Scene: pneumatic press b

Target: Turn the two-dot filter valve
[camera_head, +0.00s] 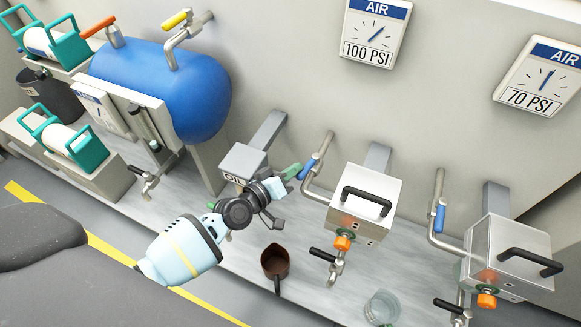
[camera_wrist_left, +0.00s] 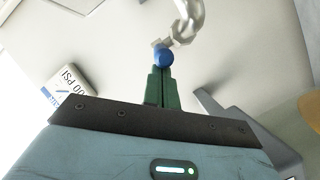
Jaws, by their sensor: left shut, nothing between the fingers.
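The middle filter box (camera_head: 365,205), silver with a black handle and an orange knob, stands on the bench; small dark marks show on its front, too small to count. Its pipe carries a valve with a blue lever (camera_head: 308,169). My left gripper (camera_head: 297,169) has green fingers, shut and empty, right beside this lever. In the left wrist view the blue lever end (camera_wrist_left: 164,57) is just beyond the shut fingertips (camera_wrist_left: 162,73); I cannot tell if they touch. A second filter box (camera_head: 508,255) stands at the right, with its own blue lever (camera_head: 440,218). My right gripper is not in view.
An oil box (camera_head: 243,162) sits just behind my left wrist. A brown cup (camera_head: 275,262) and a clear glass (camera_head: 381,308) stand on the bench in front. A blue tank (camera_head: 180,85) is at the left. Pressure gauges (camera_head: 375,32) hang on the wall.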

